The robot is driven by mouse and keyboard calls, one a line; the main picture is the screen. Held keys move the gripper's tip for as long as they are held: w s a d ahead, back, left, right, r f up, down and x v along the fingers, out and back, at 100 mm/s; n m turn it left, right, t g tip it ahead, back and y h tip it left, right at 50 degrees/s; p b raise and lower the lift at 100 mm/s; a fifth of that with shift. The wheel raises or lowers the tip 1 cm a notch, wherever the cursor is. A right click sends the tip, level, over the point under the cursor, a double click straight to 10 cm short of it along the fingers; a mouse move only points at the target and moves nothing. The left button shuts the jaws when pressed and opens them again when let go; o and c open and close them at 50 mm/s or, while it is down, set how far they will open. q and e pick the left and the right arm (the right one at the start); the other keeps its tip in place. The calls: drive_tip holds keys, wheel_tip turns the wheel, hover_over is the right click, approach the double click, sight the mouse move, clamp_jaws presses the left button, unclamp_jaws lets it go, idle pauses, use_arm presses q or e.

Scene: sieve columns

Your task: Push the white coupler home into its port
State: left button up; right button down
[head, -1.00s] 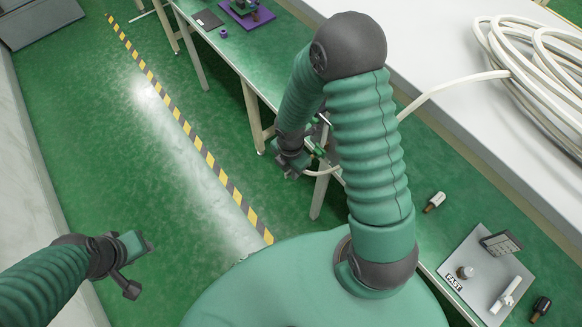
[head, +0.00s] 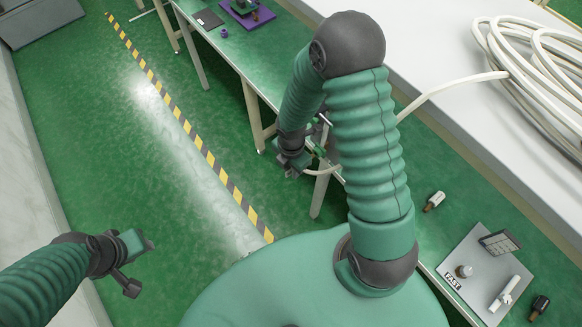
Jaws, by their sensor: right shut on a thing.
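A thick white hose (head: 440,88) runs from a coil at the upper right, passes behind my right arm and bends round to my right gripper (head: 288,170). My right gripper is shut on the hose's end part, low beside the bench's left edge. The white coupler cannot be made out clearly there. Which part is the port I cannot tell. My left gripper (head: 140,265) hangs over the floor at lower left, away from everything.
A small white-and-brown piece (head: 434,201) and a dark piece (head: 540,304) lie near the plate on the green bench. The white hose coil (head: 535,60) lies on a white surface behind. A purple plate (head: 262,14) stands at the far end. The floor left is clear.

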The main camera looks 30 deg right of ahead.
drive_tip(key=shift+w+d+p, duration=0.1)
drive_tip(key=shift+d+p, duration=0.6)
drive_tip(key=shift+d, duration=0.5)
drive_tip(key=c, duration=1.1)
unclamp_jaws()
drive_tip(key=shift+c, duration=0.2)
